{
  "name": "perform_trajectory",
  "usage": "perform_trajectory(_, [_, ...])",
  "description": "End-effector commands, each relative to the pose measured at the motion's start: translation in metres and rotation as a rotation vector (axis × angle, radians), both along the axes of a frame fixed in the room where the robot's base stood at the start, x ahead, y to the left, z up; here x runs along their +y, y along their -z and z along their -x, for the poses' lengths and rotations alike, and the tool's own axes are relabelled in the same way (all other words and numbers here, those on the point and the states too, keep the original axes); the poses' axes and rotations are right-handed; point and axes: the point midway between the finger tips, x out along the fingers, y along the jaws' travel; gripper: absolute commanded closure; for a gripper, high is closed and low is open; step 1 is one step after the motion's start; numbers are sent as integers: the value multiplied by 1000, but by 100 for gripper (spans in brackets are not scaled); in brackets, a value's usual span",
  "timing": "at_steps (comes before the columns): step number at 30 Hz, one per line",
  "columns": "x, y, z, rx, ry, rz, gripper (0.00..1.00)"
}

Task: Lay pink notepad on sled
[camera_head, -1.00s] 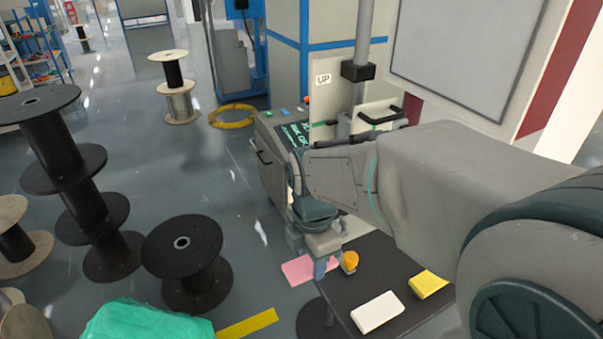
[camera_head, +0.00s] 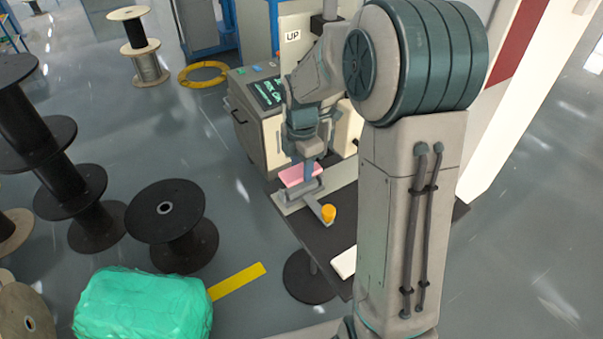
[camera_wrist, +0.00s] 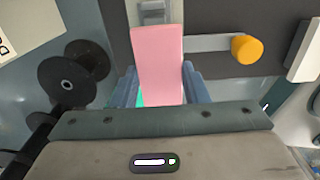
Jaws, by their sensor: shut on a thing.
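The pink notepad (camera_head: 295,176) is held in my gripper (camera_head: 309,168), over the far left end of the dark table. In the wrist view the pink notepad (camera_wrist: 158,58) stretches away from between the blue-grey fingers of my gripper (camera_wrist: 160,88). A grey metal piece, which looks like the sled (camera_head: 292,198), lies on the table just below the notepad; part of it (camera_wrist: 152,12) shows beyond the notepad's far end in the wrist view. I cannot tell whether the notepad touches it. A grey lever with an orange knob (camera_head: 328,213) reaches out beside it.
The dark table (camera_head: 340,235) also bears a white block (camera_head: 345,262), partly hidden by my arm. A grey machine cabinet (camera_head: 262,125) stands behind the table. Black spools (camera_head: 168,215) and a green wrapped bundle (camera_head: 140,305) stand on the floor to the left.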

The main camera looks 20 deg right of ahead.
Motion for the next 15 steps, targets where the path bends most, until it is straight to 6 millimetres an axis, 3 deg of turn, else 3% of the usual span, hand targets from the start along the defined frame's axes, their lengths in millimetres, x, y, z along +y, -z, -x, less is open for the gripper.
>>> perform_trajectory(7, [1, 34, 1, 4, -2, -1, 81])
perform_trajectory(15, [-1, 40, -4, -1, 0, 0, 81])
